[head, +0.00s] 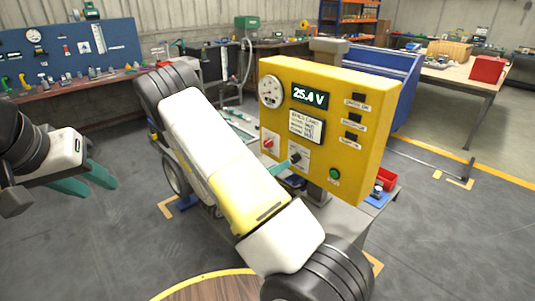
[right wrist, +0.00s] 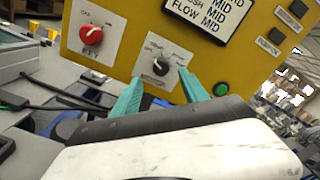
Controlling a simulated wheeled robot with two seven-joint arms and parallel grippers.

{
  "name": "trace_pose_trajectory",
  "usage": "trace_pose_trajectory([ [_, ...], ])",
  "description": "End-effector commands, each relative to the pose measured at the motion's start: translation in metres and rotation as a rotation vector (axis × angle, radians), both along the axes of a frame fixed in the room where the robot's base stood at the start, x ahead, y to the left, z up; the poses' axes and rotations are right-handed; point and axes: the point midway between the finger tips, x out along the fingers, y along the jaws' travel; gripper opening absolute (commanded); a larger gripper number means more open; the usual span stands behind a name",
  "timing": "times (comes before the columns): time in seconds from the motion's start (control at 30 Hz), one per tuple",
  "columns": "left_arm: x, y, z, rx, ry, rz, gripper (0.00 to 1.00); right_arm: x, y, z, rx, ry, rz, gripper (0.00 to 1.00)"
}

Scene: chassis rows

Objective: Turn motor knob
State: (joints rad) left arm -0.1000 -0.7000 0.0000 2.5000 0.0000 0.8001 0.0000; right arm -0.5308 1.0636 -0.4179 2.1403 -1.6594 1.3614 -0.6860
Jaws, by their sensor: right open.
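The yellow control panel (head: 345,95) stands on a bench right of centre in the head view. Its black knob (head: 296,158) sits on a white plate and also shows in the right wrist view (right wrist: 161,67), where its small label seems to read MOTOR. My right gripper (right wrist: 160,77) is open, with one teal fingertip on each side of the knob, just below it in the picture. I cannot tell whether the fingers touch it. In the head view my right arm hides most of that gripper. My left gripper (head: 101,189) is open and empty at the far left.
A red knob (right wrist: 91,35) is left of the black one, and a green button (right wrist: 221,89) is right of it. The panel has a gauge (head: 270,91), a display (head: 310,96) reading 25.4 V, and several black switches.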

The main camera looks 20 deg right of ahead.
Motion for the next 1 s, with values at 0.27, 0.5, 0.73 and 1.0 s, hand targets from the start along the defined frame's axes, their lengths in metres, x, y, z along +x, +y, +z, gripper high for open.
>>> trace_pose_trajectory([
  [0.27,0.0,0.0,0.0,0.0,0.0,0.0,0.36,0.016,-0.043,0.001,0.002,-0.003,-0.006,0.52],
  [0.5,0.0,0.0,0.0,0.0,0.0,0.0,0.36,0.024,-0.061,0.0,0.003,-0.002,-0.003,0.52],
  [0.73,0.0,0.0,0.0,0.0,0.0,0.0,0.36,0.025,-0.062,0.0,0.003,-0.002,-0.003,0.52],
  [1.0,0.0,0.0,0.0,0.0,0.0,0.0,0.36,0.024,-0.062,0.0,0.003,-0.002,-0.003,0.05],
])
